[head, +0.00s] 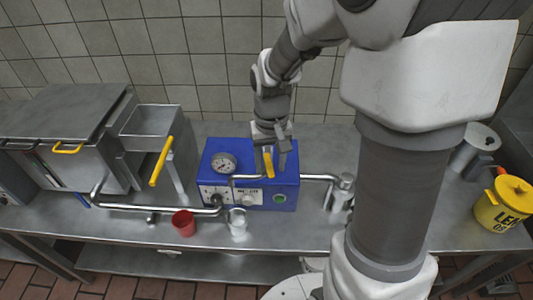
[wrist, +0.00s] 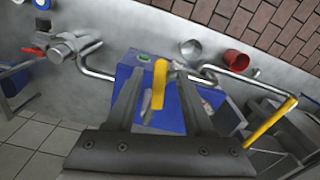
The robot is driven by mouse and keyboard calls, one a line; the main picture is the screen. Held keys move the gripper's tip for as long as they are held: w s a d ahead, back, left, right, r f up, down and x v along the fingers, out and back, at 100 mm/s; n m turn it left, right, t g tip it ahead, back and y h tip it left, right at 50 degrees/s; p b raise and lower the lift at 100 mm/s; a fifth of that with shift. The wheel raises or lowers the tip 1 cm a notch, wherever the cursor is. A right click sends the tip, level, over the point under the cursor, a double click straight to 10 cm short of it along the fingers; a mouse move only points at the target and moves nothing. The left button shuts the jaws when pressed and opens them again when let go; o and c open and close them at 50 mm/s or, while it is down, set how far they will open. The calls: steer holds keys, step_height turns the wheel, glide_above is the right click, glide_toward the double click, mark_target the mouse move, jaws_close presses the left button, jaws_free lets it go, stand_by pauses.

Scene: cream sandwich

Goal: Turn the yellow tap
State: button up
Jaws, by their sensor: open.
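The yellow tap handle (head: 268,165) stands at the top of the blue box (head: 222,150), beside a metal pipe. In the wrist view the yellow handle (wrist: 159,83) shows between my two fingers, near their tips. My gripper (head: 270,143) is open and points down over the box, with its fingers on either side of the handle. I cannot tell whether either finger touches it. The lower part of the tap is partly hidden in the wrist view.
A longer yellow lever (head: 161,162) stands by the steel basin to the left. A red cup (head: 183,222) and a metal cup (head: 237,222) stand in front of the box. A yellow bucket (head: 503,205) is at far right. Pipes run along both sides of the box.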

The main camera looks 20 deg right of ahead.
steer(key=shift+c, duration=0.3)
jaws_close()
steer(key=shift+d, duration=0.1)
steer(key=w+d+n+p, duration=0.2)
steer(key=d+n, duration=0.3)
steer(key=n, duration=1)
steer(key=shift+w, duration=0.75)
steer(key=shift+n, duration=0.3)
